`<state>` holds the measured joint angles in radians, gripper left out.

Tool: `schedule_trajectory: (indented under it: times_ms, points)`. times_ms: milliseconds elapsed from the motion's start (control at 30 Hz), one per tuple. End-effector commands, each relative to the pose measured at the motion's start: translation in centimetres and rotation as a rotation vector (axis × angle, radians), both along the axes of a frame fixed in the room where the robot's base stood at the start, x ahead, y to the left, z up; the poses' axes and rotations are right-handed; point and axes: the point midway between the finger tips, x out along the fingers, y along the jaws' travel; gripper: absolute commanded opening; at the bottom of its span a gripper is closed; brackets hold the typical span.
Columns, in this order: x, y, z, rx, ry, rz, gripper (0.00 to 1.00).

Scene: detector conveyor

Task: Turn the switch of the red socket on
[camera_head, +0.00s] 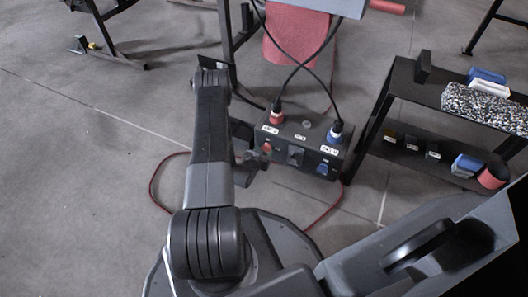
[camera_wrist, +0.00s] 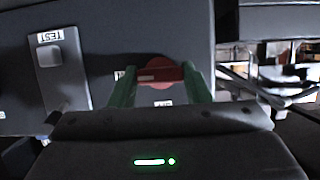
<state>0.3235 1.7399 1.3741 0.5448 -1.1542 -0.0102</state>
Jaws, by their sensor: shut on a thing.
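A dark socket box (camera_head: 305,142) stands on the floor in the head view. The red socket (camera_head: 277,118) with a plugged-in black cable is on its left top. The red switch (camera_head: 267,147) is on the front face below it, partly hidden by my gripper (camera_head: 254,162). In the wrist view my gripper (camera_wrist: 160,86) has its two green fingers on either side of the red switch (camera_wrist: 158,76). The fingers are closed on its handle, which lies roughly level across the gap. Labels beside the switch are partly hidden.
A black shelf (camera_head: 400,125) stands close right. A red cable (camera_head: 152,187) lies on the floor.

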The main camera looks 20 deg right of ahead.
Motion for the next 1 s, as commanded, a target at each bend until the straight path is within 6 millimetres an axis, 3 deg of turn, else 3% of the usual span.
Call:
schedule_trajectory:
  times_ms: [433, 467, 533, 567, 1000]
  points:
    - [-0.06, 0.05, -0.05, 0.008, -0.008, -0.001, 0.21]
    - [-0.06, 0.05, -0.05, 0.008, -0.008, -0.001, 0.50]
    - [-0.05, 0.04, -0.05, 0.008, -0.008, 0.000, 0.63]
    - [-0.05, 0.04, -0.05, 0.008, -0.008, 0.000, 0.65]
    - [0.33, -0.09, 0.39, 0.007, -0.008, 0.001, 0.65]
